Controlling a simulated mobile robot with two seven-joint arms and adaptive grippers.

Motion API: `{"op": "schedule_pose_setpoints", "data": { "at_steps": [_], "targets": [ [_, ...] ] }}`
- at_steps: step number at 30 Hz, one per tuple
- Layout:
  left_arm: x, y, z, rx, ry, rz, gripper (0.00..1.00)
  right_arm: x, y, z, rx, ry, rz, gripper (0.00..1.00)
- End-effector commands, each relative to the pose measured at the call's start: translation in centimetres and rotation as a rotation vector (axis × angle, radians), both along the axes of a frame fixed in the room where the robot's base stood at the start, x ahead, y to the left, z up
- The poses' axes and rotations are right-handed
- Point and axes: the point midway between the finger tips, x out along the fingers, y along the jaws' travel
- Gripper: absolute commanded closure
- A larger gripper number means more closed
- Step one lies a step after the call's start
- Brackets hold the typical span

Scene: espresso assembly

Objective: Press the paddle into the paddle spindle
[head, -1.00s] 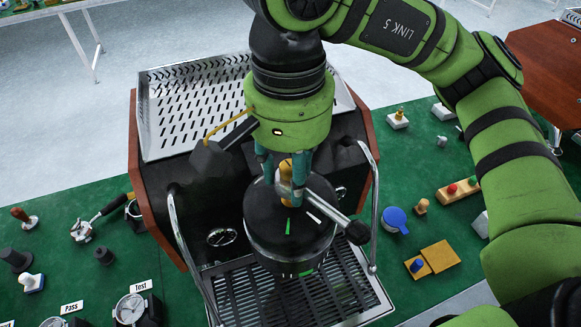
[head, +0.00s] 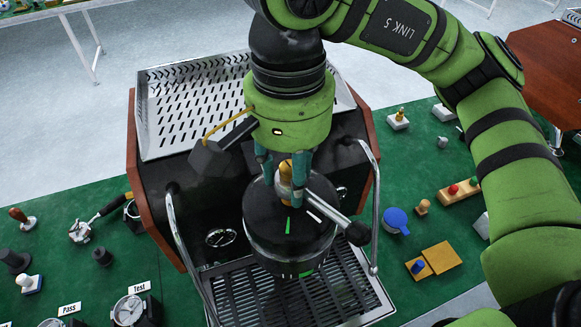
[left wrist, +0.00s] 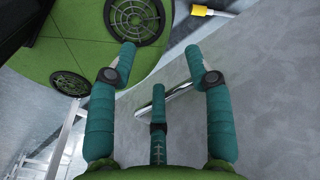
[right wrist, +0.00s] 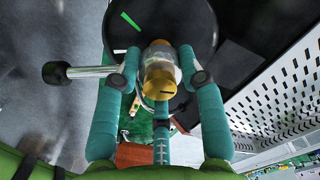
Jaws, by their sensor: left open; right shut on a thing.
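The paddle (head: 330,213) is a silver rod with a black knob; it also shows in the right wrist view (right wrist: 90,72). It lies beside a gold and whitish upright cylinder (head: 285,183), seen end-on in the right wrist view (right wrist: 160,82), which seems to be the paddle spindle or hub. Both are on top of the round black group head (head: 262,215) of the espresso machine. My right gripper (head: 287,190) points down there, its fingers shut around the paddle's hub end. The exact joint is hidden by the fingers. My left gripper (left wrist: 168,62) is open and empty, above grey floor.
The espresso machine has a slotted top tray (head: 200,105), a curved silver tube (head: 375,210) on each side and a drip grille (head: 345,290). Small parts lie on the green table (head: 60,195), including a blue round piece (head: 396,219) and a wooden block (head: 440,257).

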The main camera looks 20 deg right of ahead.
Motion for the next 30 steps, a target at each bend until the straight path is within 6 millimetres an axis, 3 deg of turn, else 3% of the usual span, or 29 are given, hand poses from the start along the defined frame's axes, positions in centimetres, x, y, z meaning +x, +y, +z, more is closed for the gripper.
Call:
{"op": "schedule_pose_setpoints", "data": {
  "at_steps": [27,28,29,30],
  "targets": [
    [0.0,0.0,-2.4,0.0,0.0,0.0,0.48,0.0,0.0,-2.4,0.001,-0.001,0.0,1.0],
    [0.0,0.0,-2.2,0.0,0.0,0.0,0.48,0.0,0.0,-2.3,0.001,-0.001,0.0,0.48],
    [0.0,0.0,-2.2,0.0,0.0,0.0,0.48,0.0,0.0,-2.3,0.001,-0.001,0.0,0.36],
    [0.0,0.0,-2.2,0.0,0.0,0.0,0.48,0.0,0.0,-2.3,0.0,0.0,0.0,0.32]
  ]
}}
